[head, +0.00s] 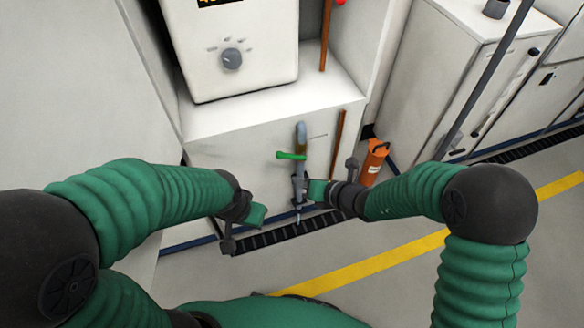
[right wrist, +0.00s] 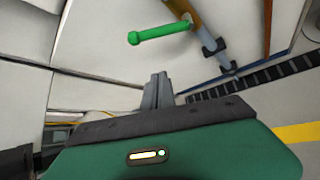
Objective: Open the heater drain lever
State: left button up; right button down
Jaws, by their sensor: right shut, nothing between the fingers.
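The heater (head: 230,45) is a white box with a grey dial, standing on a white cabinet. Its drain pipe (head: 300,134) runs down the cabinet front, part brass and part grey. The green drain lever (head: 290,155) sticks out to the left, across the pipe; it also shows in the right wrist view (right wrist: 158,33), with a round knob at its end. My right gripper (head: 298,182) is shut and empty, just below the lever and apart from it in the right wrist view (right wrist: 158,80). It hides part of the lower pipe. My left gripper (head: 228,243) hangs at lower left, its fingers unclear.
An orange canister (head: 373,162) stands on the floor right of the cabinet. A dark floor grate (head: 290,232) runs along the cabinet base. A copper pipe (head: 337,140) lies right of the drain. Floor with a yellow stripe (head: 400,253) is open in front.

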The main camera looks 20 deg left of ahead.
aim_at(291, 155)
jog(key=w+a, duration=0.3)
jog(key=w, duration=0.2)
jog(key=shift+a+f+b, duration=0.3)
jog(key=shift+a+b, duration=0.05)
jog(key=shift+w+r, duration=0.1)
jog(key=shift+w+d+r+p, duration=0.1)
jog(key=shift+r+p, duration=0.05)
jog(key=shift+p, duration=0.55)
jog(key=shift+y, duration=0.4)
